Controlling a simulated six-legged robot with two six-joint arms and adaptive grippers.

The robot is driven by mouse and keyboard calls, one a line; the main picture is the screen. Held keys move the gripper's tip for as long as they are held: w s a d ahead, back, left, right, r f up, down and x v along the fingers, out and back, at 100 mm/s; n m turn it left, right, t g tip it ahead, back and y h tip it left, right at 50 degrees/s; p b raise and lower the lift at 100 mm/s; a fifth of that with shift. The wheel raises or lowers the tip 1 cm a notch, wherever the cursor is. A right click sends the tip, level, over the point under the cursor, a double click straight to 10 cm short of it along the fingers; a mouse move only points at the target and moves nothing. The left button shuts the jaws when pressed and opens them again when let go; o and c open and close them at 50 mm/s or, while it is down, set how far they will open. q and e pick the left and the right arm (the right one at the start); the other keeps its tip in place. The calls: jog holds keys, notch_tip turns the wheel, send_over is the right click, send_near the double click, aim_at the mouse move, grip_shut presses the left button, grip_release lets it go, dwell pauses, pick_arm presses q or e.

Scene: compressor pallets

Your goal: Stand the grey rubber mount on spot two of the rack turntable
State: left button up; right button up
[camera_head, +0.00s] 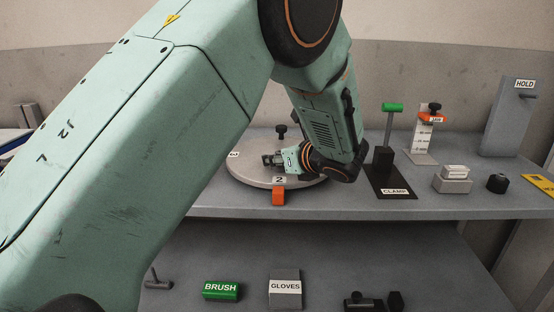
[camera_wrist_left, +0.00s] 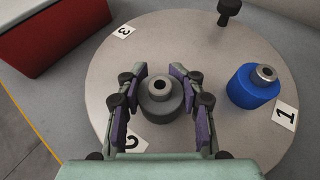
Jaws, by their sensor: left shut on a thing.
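The grey rubber mount (camera_wrist_left: 158,106), a squat cylinder with a holed top, sits upright between the fingers of my left gripper (camera_wrist_left: 158,80). The gripper is shut on it. The mount is over the round turntable (camera_wrist_left: 105,75), just beside the label 2 (camera_wrist_left: 131,141); I cannot tell whether its base touches the plate. In the head view my left gripper (camera_head: 268,160) is low over the turntable (camera_head: 242,174), behind the label 2 (camera_head: 279,180), and the mount cannot be made out. My right gripper is not in view.
A blue mount (camera_wrist_left: 250,90) stands by label 1 (camera_wrist_left: 286,115). Label 3 (camera_wrist_left: 123,32) has clear plate around it. A black knob (camera_wrist_left: 228,10) rises at the turntable's far side. A red box (camera_wrist_left: 50,35) is beyond the turntable. The clamp stand (camera_head: 384,165) is right of my arm.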

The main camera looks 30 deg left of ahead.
pick_arm(q)
jog(key=o, duration=0.9)
jog(key=shift+s+d, duration=0.1)
jog(key=o, duration=0.3)
jog(key=shift+f, duration=0.1)
jog(key=shift+r, duration=0.25)
